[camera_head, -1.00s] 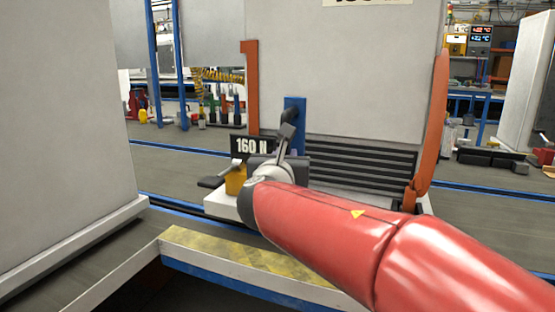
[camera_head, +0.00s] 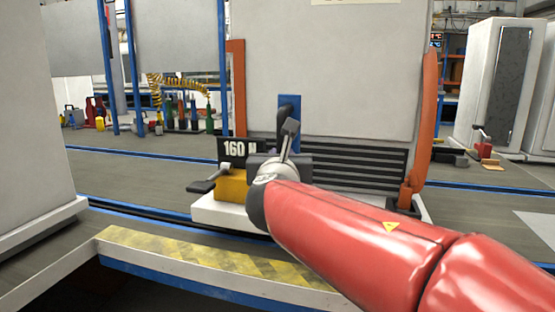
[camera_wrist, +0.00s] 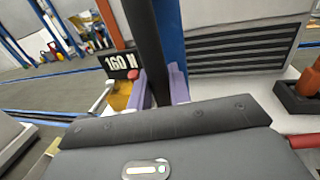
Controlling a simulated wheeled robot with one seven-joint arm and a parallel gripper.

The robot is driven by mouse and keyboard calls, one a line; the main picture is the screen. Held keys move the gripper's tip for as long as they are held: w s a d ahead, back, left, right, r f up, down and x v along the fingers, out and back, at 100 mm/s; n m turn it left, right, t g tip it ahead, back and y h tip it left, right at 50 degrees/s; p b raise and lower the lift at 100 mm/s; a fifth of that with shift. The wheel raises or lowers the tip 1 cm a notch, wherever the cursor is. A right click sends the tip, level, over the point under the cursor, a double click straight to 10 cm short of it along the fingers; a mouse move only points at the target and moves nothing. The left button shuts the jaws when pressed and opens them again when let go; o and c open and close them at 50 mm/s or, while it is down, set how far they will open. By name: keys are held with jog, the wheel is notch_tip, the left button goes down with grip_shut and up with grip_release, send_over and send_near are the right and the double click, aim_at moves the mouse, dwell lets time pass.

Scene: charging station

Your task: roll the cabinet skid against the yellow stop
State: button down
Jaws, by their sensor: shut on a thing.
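The cabinet skid shows in the head view as a tall pale cabinet (camera_head: 340,70) with orange corner posts and black louvres, on a low white base (camera_head: 215,213). A blue upright (camera_head: 290,108) stands at its front; it also shows in the wrist view (camera_wrist: 170,40). My gripper (camera_wrist: 165,92) is shut on a dark upright bar (camera_wrist: 146,35) in front of that blue upright, with a purple finger on each side. The red arm hides part of the base. A yellow block (camera_head: 231,186) sits by the "160 N" sign (camera_head: 238,150); I cannot tell whether it is the yellow stop.
A yellow-and-black striped edge (camera_head: 200,258) crosses the near floor, with a dark gap below it. A large pale cabinet (camera_head: 35,110) stands at left. Blue floor rails (camera_head: 145,153) run behind. More cabinets (camera_head: 490,80) stand at right.

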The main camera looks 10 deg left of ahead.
jog(key=shift+w+d+f+h, duration=0.1)
jog(key=shift+d+h, duration=0.1)
jog(key=shift+d, duration=0.2)
jog(key=shift+w+d+f+h, duration=0.1)
jog(key=shift+d+h, duration=0.1)
jog(key=shift+d, duration=0.15)
jog(key=c, duration=1.7)
grip_release()
jog(key=shift+s, duration=0.1)
jog(key=o, duration=0.4)
jog(key=shift+d+r, duration=0.15)
jog(key=shift+d, duration=0.1)
jog(key=shift+c, duration=0.2)
jog(key=shift+s+a+r, duration=0.1)
jog(key=shift+a, duration=0.15)
jog(key=s, duration=0.7)
jog(key=shift+s+d, duration=0.35)
